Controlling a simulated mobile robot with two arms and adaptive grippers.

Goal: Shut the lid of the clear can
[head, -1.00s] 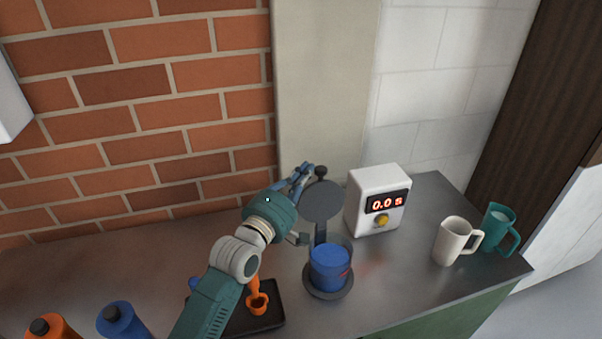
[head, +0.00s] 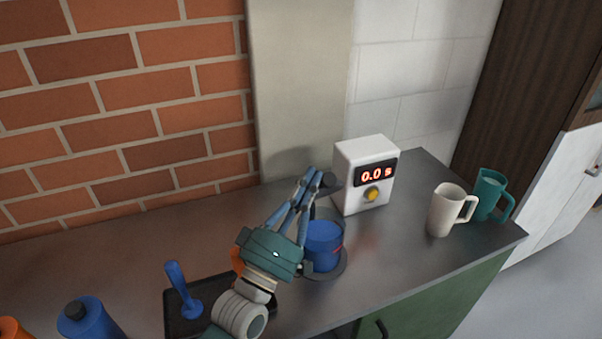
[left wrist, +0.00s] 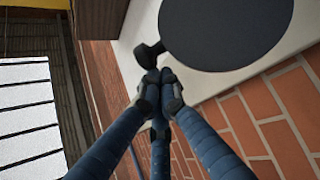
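The clear can (head: 323,246) with blue contents stands upright on a round dark base on the counter. Its dark round lid is up above the rim, mostly hidden behind my left fingers in the head view. In the left wrist view the lid (left wrist: 225,32) is a large dark disc with a small knob (left wrist: 149,53) at its edge. My left gripper (head: 318,180) is above the can, beside the lid. Its fingertips (left wrist: 161,84) are together right by the knob; I cannot tell whether they touch it. My right gripper is not in view.
A white mug (head: 445,210) and a teal mug (head: 489,196) are at right. A dark tray (head: 183,320) and a blue bottle (head: 92,318) are at left.

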